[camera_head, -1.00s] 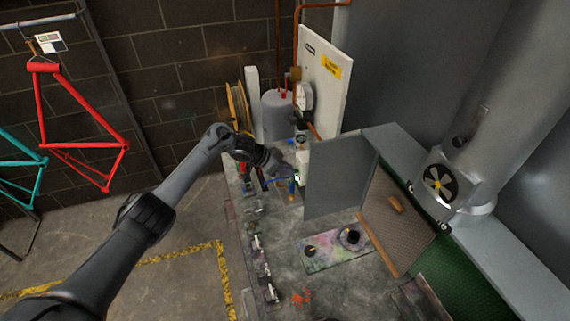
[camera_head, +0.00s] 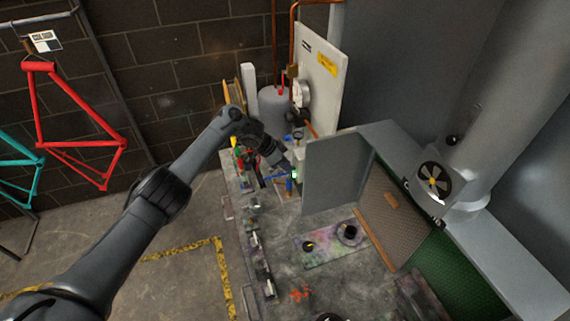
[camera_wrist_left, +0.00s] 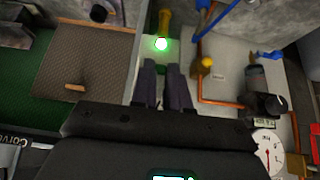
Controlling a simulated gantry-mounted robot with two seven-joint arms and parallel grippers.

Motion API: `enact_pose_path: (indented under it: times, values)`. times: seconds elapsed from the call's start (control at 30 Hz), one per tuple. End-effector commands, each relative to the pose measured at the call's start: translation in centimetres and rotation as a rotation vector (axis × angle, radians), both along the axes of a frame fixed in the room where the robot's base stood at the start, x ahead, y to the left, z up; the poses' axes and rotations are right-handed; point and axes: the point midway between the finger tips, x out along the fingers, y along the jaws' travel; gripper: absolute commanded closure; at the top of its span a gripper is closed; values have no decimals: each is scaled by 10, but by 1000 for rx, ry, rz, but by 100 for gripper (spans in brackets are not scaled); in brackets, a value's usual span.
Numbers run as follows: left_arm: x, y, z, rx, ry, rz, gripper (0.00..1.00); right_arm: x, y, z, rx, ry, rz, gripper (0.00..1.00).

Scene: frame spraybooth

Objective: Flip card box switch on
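A pale box (camera_head: 300,153) with a small lit green lamp (camera_head: 295,174) stands at the back of the bench, beside the grey booth panel. In the left wrist view the green lamp (camera_wrist_left: 161,44) glows on a pale surface just beyond my fingertips. My left gripper (camera_head: 288,168) reaches in from the left, close to the lamp. In the wrist view the gripper's two dark fingers (camera_wrist_left: 163,70) lie nearly together with only a narrow gap and nothing visible held. My right gripper is not recognisable in view.
The grey panel (camera_head: 335,172) stands close right of my left gripper. The bench front holds a paint-stained plate (camera_head: 328,248).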

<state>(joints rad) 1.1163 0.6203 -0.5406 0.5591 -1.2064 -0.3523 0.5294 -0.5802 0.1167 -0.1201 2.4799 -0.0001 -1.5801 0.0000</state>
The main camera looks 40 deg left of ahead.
Motion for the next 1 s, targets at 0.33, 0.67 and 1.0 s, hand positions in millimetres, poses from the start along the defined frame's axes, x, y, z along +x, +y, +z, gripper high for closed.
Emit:
enact_pose_path:
  times: [0.33,0.67,1.0]
  values:
    - [0,0,-1,0,0,0,60,0,0,0,2,0,-2,57]
    - [-6,4,10,-1,-2,0,60,0,-1,0,-4,0,2,57]
    - [-31,21,56,2,-4,0,60,0,-2,-5,-8,0,6,57]
